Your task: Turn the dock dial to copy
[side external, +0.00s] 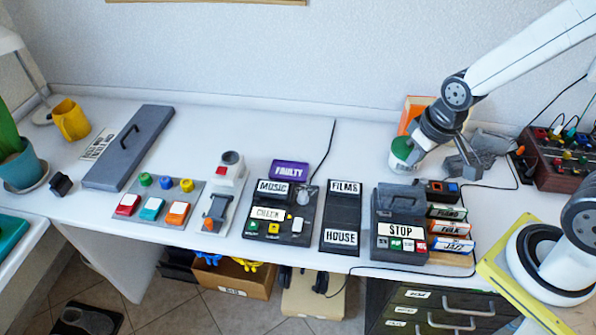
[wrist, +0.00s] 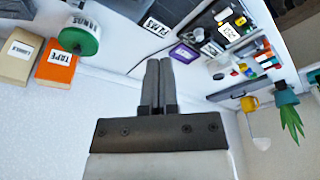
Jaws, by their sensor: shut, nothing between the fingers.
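My gripper (side external: 466,168) hangs over the back right of the table, beside a white-and-green round container (side external: 403,153). In the wrist view its two fingers (wrist: 158,64) are together with nothing between them. No dial marked copy can be read in either view. A dark panel (side external: 262,213) carries MUSIC and CHECK labels, small coloured buttons and a grey round part (side external: 303,195) at its right. A dark box (side external: 402,252) with a grey lid has a STOP label and small coloured tiles. I cannot tell which one bears the dock dial. My gripper is apart from both.
A FILMS and HOUSE panel (side external: 342,222) lies between them. Several labelled cartridges (side external: 449,228) are stacked right of the STOP box. An orange box (side external: 413,112) stands by the wall. A brown panel with cables (side external: 562,157) is at right. A purple FAULTY sign (side external: 290,170) stands behind the MUSIC panel.

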